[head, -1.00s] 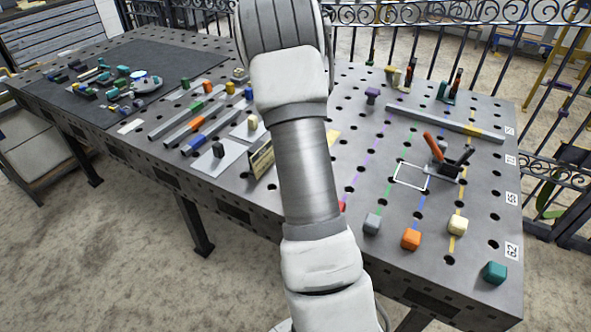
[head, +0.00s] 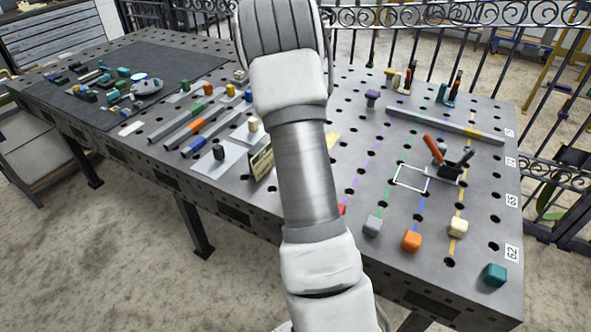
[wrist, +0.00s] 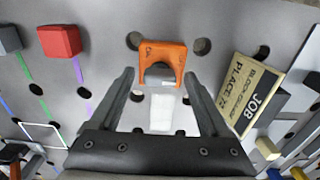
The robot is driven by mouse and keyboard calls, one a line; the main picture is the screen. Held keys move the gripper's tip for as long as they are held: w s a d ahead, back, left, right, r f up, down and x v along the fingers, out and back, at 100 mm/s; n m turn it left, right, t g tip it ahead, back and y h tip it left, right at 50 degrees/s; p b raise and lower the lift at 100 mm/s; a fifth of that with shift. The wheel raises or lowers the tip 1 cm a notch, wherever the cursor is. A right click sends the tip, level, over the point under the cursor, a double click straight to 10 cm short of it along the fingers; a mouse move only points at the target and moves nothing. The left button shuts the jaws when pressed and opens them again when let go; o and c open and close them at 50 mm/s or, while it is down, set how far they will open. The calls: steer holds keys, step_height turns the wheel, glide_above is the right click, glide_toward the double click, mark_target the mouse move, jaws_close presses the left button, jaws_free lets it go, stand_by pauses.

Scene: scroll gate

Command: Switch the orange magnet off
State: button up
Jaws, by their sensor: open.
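The orange magnet (wrist: 163,58) shows in the wrist view as an arch-shaped orange block on the grey perforated table, with small dark marks on its top. A pale white strip (wrist: 162,112) lies below its opening in the picture. My gripper (wrist: 159,76) is open, with one finger to each side of the magnet's lower end. I see no clear contact between the fingers and the magnet. In the head view my arm hides the magnet and my gripper.
In the wrist view a red block (wrist: 59,41) and a grey block (wrist: 9,39) stand left of the magnet. A job sign (wrist: 250,92) stands close to the right finger. In the head view a red-handled clamp (head: 447,160) and an orange block (head: 411,241) are right of my arm.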

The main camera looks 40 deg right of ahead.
step_height(320, 180, up, 18)
steer(key=p, duration=0.1)
steer(key=shift+f, duration=0.25)
stand_by(0.5)
steer(key=s+a+r+n+t, duration=0.1)
steer(key=s+a+r+n, duration=0.25)
steer(key=a, duration=0.45)
steer(key=s+a+r+n+t, duration=0.2)
steer(key=s+a+r+n, duration=0.1)
steer(key=a+r, duration=0.3)
steer(key=s+a+f+n+t, duration=0.2)
steer(key=s+a+n, duration=0.5)
steer(key=s+a, duration=0.6)
steer(key=shift+t, duration=0.3)
